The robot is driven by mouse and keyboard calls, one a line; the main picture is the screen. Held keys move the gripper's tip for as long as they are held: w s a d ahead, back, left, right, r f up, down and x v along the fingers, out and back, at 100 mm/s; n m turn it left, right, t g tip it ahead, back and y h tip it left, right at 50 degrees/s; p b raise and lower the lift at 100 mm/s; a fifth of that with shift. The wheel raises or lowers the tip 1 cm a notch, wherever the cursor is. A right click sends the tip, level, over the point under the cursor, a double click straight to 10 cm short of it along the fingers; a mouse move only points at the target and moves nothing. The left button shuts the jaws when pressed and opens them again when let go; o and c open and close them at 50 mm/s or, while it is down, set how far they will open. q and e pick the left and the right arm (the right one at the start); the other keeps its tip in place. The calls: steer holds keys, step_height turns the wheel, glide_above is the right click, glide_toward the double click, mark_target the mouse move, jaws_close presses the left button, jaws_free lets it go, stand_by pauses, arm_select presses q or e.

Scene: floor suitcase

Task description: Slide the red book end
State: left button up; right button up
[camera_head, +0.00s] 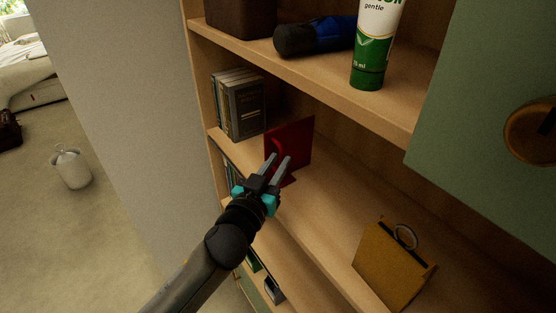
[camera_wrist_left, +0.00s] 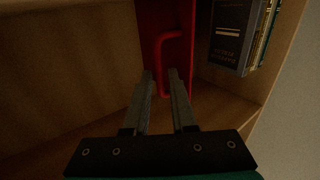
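The red book end (camera_head: 299,138) stands upright on the middle shelf, to the right of a group of books (camera_head: 240,103). In the left wrist view the red book end (camera_wrist_left: 183,20) has a red loop handle (camera_wrist_left: 163,62) on its near face. My left gripper (camera_head: 279,159) is in front of the book end. Its two fingers are apart with a narrow gap, pointing at the handle, and they hide part of it in the head view. The fingertips (camera_wrist_left: 161,73) lie close to the handle's lower part; I cannot tell if they touch. My right gripper is not in view.
A mustard-yellow book end (camera_head: 393,268) with a ring handle stands at the right of the same shelf. The upper shelf holds a green and white tube (camera_head: 374,45) and a dark blue item (camera_head: 315,38). The shelf between the two book ends is clear.

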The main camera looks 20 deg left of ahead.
arm_select(q)
steer(key=shift+w, duration=0.3)
jaws_close()
stand_by(1.4)
